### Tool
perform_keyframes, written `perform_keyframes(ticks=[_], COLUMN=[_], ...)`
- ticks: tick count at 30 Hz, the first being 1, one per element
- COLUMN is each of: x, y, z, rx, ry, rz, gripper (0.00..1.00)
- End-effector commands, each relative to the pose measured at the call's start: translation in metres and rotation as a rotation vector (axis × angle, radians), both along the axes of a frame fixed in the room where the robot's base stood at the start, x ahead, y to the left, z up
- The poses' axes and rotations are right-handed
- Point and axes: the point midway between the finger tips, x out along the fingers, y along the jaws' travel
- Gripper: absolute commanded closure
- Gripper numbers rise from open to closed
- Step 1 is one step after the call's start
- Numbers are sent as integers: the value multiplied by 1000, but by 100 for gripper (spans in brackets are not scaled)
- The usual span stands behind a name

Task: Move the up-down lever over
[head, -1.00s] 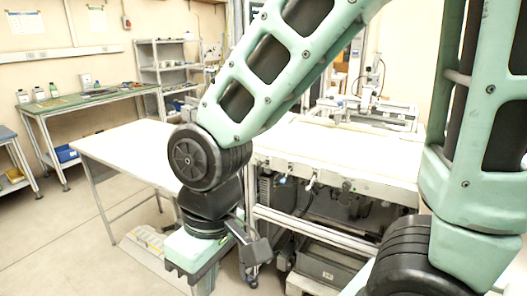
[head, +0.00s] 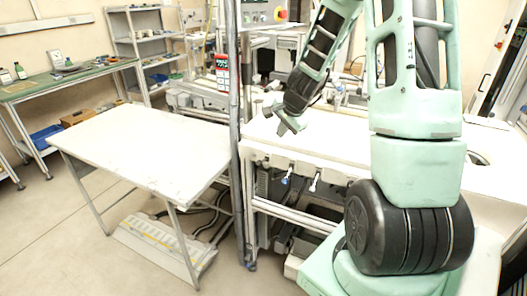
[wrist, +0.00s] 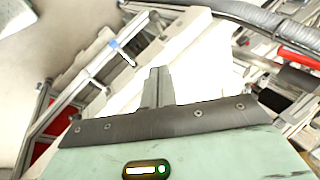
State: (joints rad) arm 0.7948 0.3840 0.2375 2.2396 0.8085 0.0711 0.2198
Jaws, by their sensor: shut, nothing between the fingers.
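Two small lever-like handles stick out from the front edge of the white bench: one with a blue part (head: 287,175) and a white one (head: 316,182). I cannot tell which is the up-down lever, or its exact position. A blue part on the bench front also shows in the wrist view (wrist: 113,44). My gripper (wrist: 159,74) has its two grey fingers together, with nothing between them. In the head view my gripper (head: 283,124) hangs over the bench's left front part, above and apart from both handles.
The white bench top (head: 345,128) lies under my gripper. A grey upright post (head: 235,130) stands close to its left. A white side table (head: 150,145) is left of the post. A control box with a red button (head: 268,12) is above. Open floor (head: 60,240) lies at the left.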

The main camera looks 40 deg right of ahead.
Motion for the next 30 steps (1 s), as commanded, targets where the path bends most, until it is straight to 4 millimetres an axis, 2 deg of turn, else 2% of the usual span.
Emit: perform_keyframes(ticks=[11,29,30], x=[4,46,49], y=[0,-12,-7], z=[-7,-90,-94], rx=[0,4,4], ry=[2,2,3], rz=[5,5,7], gripper=[100,100,100])
